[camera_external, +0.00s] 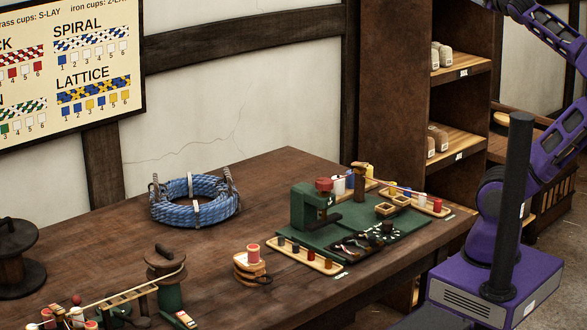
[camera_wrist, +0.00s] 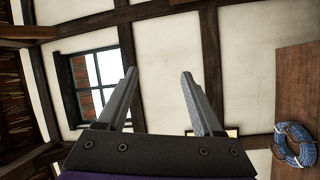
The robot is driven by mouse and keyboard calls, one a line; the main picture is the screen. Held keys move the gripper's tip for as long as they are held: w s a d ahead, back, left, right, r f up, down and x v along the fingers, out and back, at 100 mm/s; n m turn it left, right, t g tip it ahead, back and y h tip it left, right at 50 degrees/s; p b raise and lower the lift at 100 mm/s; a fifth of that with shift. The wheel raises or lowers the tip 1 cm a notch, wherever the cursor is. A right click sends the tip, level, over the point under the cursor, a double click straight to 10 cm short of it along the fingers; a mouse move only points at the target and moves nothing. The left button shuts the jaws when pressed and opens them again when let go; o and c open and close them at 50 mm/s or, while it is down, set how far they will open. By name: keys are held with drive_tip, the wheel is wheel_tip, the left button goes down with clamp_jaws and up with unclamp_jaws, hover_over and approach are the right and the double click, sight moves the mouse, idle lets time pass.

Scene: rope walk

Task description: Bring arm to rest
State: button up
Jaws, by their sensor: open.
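My gripper (camera_wrist: 159,95) shows in the wrist view with its two grey fingers apart and nothing between them. Behind the fingers are a white wall, dark beams and a window. In the external view my purple arm rises at the right edge, beside the right end of the workbench. Its upper links run up and left to the top edge, and the gripper itself is out of that picture. The arm touches nothing that I can see.
The wooden workbench (camera_external: 120,228) bears a blue rope coil (camera_external: 195,213), also in the wrist view (camera_wrist: 279,151), a green tool mat (camera_external: 350,225), a tray of spools (camera_external: 303,256) and wooden reels (camera_external: 15,262). A shelf unit (camera_external: 395,90) stands behind my arm. A window (camera_wrist: 95,85) is in the wall.

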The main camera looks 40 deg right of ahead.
drive_tip(key=w+a+f+m+g+y, duration=0.1)
drive_tip(key=a+f+m+g+y, duration=0.35)
drive_tip(key=a+f, duration=1.25)
drive_tip(key=s+a+f+m+g+y, duration=0.1)
drive_tip(key=s+a+f+m+g, duration=0.1)
drive_tip(key=a+f, duration=0.5)
drive_tip(key=s+a+f+m+g+y, duration=0.2)
drive_tip(key=s+a+f+g, duration=0.3)
drive_tip(key=a+f, duration=0.3)
wheel_tip(320, 180, down, 3)
drive_tip(key=shift+r+m, duration=0.1)
drive_tip(key=shift+m, duration=0.65)
